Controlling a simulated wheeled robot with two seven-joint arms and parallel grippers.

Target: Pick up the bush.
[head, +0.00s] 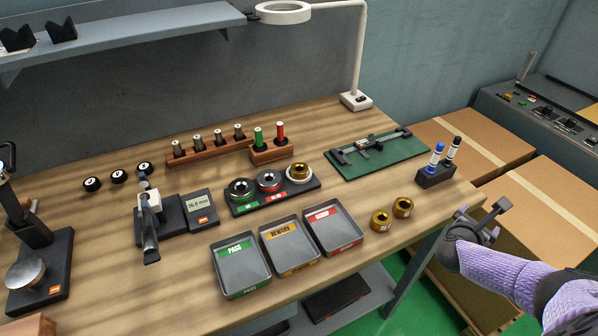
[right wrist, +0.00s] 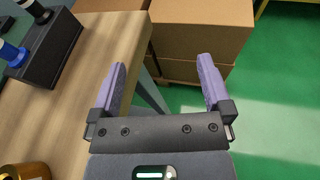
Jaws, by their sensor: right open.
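Two brass bushes stand side by side on the wooden bench top near its front right: one (head: 381,219) and, just right of it, another (head: 403,207). Part of a brass bush (right wrist: 26,171) also shows at the lower left corner of the right wrist view. Another brass ring (head: 299,172) sits at the right end of a black holder. My right gripper (head: 482,211) is beyond the bench's right edge, to the right of the bushes and apart from them. In the right wrist view its jaws (right wrist: 162,66) are spread and empty. My left gripper is out of view.
A black marker holder (head: 436,176) stands at the bench's right corner, between the bushes and cardboard boxes (head: 545,205). A grey REWORK tray (head: 290,250) and a red-labelled tray (head: 334,230) lie left of the bushes. A green mat (head: 384,160) with a caliper lies behind.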

